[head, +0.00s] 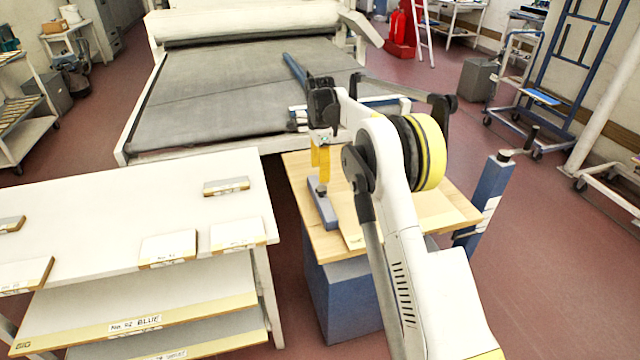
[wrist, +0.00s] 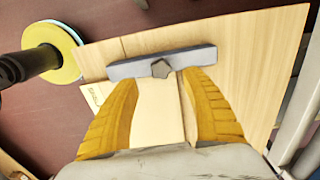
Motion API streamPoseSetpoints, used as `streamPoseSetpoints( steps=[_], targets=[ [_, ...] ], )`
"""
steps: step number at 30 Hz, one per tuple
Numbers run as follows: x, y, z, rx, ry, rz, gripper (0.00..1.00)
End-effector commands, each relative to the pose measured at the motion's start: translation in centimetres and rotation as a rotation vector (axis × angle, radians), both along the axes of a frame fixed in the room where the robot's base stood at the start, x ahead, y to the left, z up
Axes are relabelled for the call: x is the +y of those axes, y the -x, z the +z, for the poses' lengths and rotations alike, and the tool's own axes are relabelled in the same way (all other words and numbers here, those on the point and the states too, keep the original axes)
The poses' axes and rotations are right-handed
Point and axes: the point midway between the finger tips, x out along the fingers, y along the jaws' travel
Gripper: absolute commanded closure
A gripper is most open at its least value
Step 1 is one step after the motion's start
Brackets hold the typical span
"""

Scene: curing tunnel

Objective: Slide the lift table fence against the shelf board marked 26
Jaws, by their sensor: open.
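The lift table (head: 300,170) has a light wooden top on a blue base. Its fence (head: 324,208) is a blue-grey bar near the left side of the top. In the wrist view the fence (wrist: 193,57) lies across just beyond my fingertips, with a grey knob (wrist: 162,68) at its middle. A pale board (head: 425,218) lies on the top to the right of the fence; its small mark is unreadable. I cannot tell whether fence and board touch. My gripper (head: 320,172) points down over the fence, and in the wrist view (wrist: 160,82) its yellow fingers are apart with nothing gripped.
A white bench (head: 130,195) with several small boards and lower shelves stands at left. The conveyor (head: 215,95) lies behind the lift table. A blue post with a handle (head: 488,195) rises at the table's right. Open red floor (head: 560,260) lies further right.

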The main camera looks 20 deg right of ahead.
Motion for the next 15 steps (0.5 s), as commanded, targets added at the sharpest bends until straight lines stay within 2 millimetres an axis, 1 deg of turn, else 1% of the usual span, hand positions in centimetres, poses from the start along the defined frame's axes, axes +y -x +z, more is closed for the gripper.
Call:
streamPoseSetpoints(
  steps=[1, 3, 6, 10, 15],
  targets=[
    [0.0, 0.0, 1.1, 0.0, 0.0, 0.0, 0.44],
    [0.0, 0.0, 2.4, 0.0, 0.0, 0.0, 0.44],
    [0.0, 0.0, 3.8, 0.0, 0.0, 0.0, 0.44],
    [0.0, 0.0, 4.7, 0.0, 0.0, 0.0, 0.44],
    [0.0, 0.0, 4.9, 0.0, 0.0, 0.0, 0.44]
  ],
)
